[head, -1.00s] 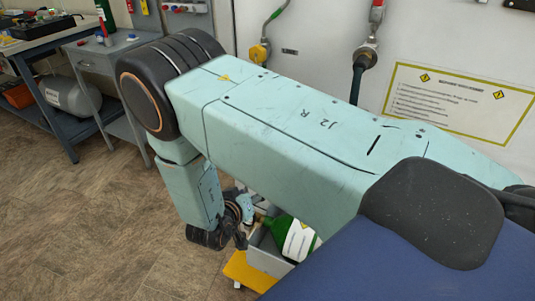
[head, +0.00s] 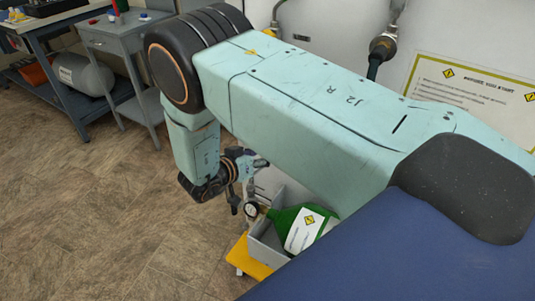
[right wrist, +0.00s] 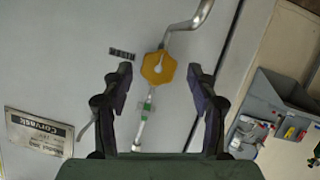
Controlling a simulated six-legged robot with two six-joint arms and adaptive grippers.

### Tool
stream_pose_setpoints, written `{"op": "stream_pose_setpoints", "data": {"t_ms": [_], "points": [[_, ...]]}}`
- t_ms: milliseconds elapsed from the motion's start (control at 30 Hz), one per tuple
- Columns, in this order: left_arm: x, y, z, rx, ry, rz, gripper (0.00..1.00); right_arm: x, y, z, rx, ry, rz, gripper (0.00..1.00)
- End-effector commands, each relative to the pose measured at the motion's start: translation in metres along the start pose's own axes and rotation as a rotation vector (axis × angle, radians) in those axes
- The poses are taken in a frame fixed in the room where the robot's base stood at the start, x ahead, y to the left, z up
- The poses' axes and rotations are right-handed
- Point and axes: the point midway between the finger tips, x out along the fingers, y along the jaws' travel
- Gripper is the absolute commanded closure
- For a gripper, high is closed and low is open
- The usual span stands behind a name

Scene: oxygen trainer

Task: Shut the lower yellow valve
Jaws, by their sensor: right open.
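A yellow knob-like valve (right wrist: 158,67) shows in the right wrist view on a pale panel, with a silver pipe above it and a thin hose below. My right gripper (right wrist: 160,85) is open; its two dark fingers stand to either side of the valve in the picture, with nothing between them. I cannot tell how far the valve is from the fingertips. In the head view a yellow valve (head: 270,32) is partly hidden behind my right arm, and I cannot tell if it is the same one. My left gripper is not in view.
A green cylinder (head: 293,221) lies in a grey box on a yellow-based cart (head: 247,263) below my right arm. A grey bin (right wrist: 278,100) with small bottles is at the right in the wrist view. Open floor (head: 90,220) lies at the left.

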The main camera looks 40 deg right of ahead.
Motion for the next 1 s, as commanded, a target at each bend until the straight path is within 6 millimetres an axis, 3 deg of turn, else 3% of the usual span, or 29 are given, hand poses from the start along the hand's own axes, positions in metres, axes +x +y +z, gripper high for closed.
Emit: {"op": "stream_pose_setpoints", "data": {"t_ms": [200, 533, 1000], "points": [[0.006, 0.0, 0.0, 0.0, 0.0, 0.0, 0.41, 0.023, 0.001, 0.0, 0.001, -0.001, 0.001, 0.41], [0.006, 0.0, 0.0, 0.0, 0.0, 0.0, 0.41, 0.029, 0.001, -0.002, 0.0, 0.001, -0.001, 0.41], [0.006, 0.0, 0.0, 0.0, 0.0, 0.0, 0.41, 0.029, 0.001, -0.002, 0.0, 0.0, 0.0, 0.81]]}}
